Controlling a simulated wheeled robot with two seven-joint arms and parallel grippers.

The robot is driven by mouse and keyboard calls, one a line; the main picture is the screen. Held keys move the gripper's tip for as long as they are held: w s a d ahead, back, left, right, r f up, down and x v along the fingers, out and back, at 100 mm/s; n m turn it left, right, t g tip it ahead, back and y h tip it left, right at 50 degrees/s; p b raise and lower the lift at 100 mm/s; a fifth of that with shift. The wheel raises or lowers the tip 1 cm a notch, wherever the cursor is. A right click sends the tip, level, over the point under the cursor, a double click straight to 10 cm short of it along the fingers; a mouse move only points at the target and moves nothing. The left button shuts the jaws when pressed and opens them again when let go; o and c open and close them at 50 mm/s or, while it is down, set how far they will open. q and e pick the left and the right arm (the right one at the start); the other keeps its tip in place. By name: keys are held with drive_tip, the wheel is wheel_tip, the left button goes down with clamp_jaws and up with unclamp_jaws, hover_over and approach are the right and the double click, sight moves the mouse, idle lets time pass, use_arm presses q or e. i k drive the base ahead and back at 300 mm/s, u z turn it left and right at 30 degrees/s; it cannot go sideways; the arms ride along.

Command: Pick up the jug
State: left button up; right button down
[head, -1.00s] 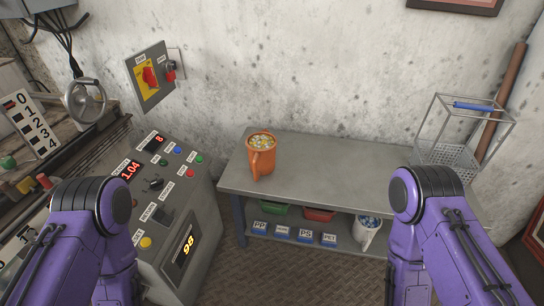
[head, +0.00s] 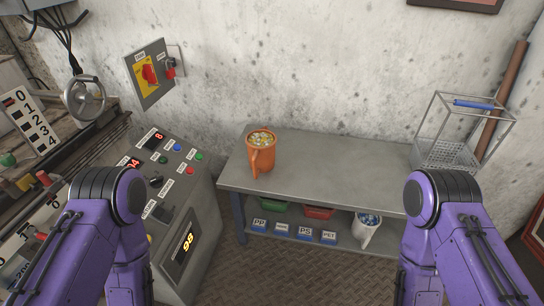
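The orange jug (head: 262,158) stands upright on the left part of the grey bench top (head: 335,180). It is filled with small pale and yellowish pieces. Its handle faces toward me, slightly to the left. Both my purple arms show at the lower left and lower right, but their grippers are outside the picture. Nothing touches the jug.
A control panel (head: 200,215) stands left of the bench. A wire basket (head: 450,150) with a blue handle stands at the bench's right end. The lower shelf holds a green bin (head: 273,204), a red bin (head: 319,212), labelled blocks and a white container (head: 366,230). The bench middle is clear.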

sight(261, 143)
drive_tip(key=z, duration=1.6)
drive_tip(key=i, duration=0.85)
drive_tip(key=u, duration=1.9)
